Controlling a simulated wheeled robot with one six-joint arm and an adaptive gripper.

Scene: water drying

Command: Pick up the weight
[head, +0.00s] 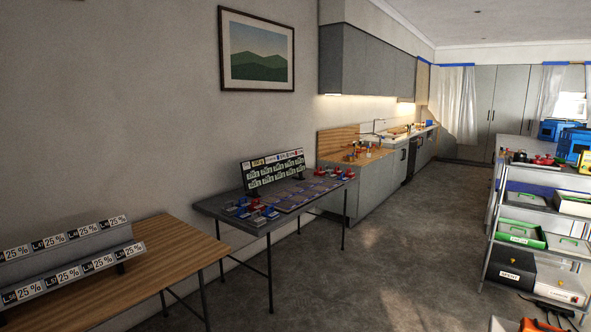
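I cannot make out a weight for certain in the head view. Small red and blue objects (262,214) sit on the near part of a dark table (233,223) by the left wall, and several red ones (337,172) sit at its far end. They are too small to tell what they are. My gripper is not in view.
A wooden table (165,252) with a rack of "25 %" labels (70,262) is at the near left. A label board (273,171) stands on the dark table. A kitchen counter (378,167) lies beyond. A loaded shelf cart (535,205) stands right. The middle floor (375,255) is clear.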

